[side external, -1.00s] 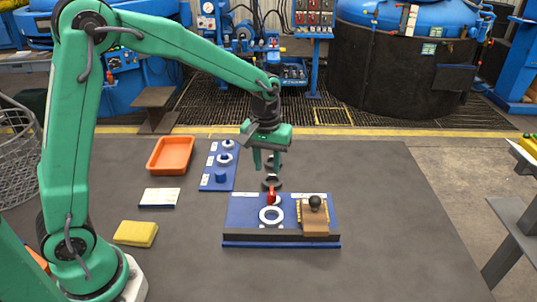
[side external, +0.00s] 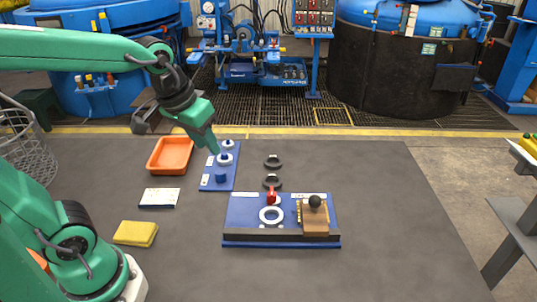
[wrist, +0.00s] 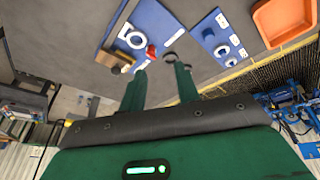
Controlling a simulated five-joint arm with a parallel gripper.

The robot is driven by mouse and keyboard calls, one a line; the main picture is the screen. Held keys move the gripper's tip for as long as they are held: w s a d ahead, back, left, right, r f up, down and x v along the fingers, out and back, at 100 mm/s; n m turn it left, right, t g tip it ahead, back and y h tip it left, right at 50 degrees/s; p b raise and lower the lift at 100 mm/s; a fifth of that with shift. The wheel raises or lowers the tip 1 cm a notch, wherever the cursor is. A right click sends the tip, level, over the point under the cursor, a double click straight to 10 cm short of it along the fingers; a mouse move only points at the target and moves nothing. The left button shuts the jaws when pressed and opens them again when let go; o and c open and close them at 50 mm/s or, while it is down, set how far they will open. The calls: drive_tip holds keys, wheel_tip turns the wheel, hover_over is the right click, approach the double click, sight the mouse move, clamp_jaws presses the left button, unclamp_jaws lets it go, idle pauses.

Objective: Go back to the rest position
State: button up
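The blue fixture (side external: 240,212) carries a white ring (side external: 271,216), a red part (side external: 271,196) and a black-knobbed wooden block (side external: 315,221). Dark rings (side external: 273,161) lie behind it. An orange tray (side external: 170,155), blue board (side external: 207,184), notepad (side external: 159,198) and yellow sponge (side external: 135,233) lie left.

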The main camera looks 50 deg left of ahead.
drive_tip(key=s+m+t, duration=0.1)
drive_tip(key=s, duration=0.5)
drive_tip(key=shift+s+a+m+t, duration=0.3)
drive_tip(key=shift+s+a+m, duration=0.1)
drive_tip(key=shift+a, duration=0.05)
